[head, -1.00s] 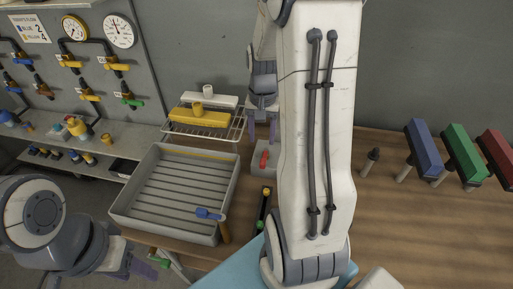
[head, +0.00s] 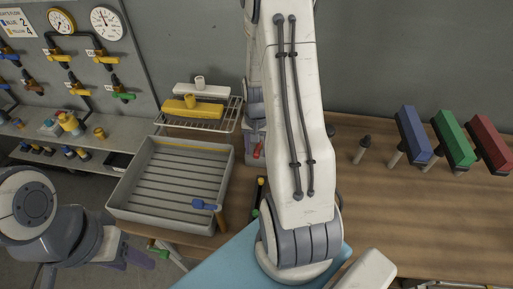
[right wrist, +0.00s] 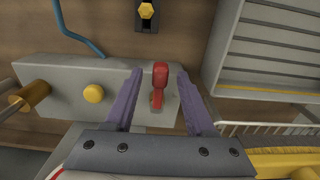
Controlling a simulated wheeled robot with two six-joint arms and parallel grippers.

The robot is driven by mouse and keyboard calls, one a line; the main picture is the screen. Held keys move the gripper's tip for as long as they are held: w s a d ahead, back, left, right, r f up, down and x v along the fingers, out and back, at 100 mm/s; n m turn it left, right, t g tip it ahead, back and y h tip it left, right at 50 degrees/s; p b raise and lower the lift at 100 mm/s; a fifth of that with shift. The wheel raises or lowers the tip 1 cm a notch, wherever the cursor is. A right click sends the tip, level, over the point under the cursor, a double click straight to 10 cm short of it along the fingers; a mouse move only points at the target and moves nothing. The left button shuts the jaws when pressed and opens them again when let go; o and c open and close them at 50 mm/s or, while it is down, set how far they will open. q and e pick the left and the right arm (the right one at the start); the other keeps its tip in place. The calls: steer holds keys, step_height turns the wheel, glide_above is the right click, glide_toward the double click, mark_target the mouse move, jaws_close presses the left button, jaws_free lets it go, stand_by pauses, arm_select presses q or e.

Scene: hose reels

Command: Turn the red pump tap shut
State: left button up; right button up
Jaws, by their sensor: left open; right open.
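The red pump tap (right wrist: 160,76) is on a grey pump block (right wrist: 55,72) in the right wrist view. Its red handle lies lengthwise between my right gripper's fingers (right wrist: 159,88), with a gap on both sides. That gripper is open and not clamped on it. In the head view only a small red part of the tap (head: 257,151) shows beside my right arm, which hides most of the block and gripper. My left gripper (head: 134,256) is open and empty at the lower left, below the grey tray, away from the tap.
A grey ribbed tray (head: 124,205) stands left of the pump, with a blue-handled valve (head: 205,205) at its front edge. A wire rack (head: 215,125) holds a yellow block behind it. In the right wrist view a yellow knob (right wrist: 93,94) sits on the pump block.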

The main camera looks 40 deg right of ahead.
jaws_close()
stand_by(1.3)
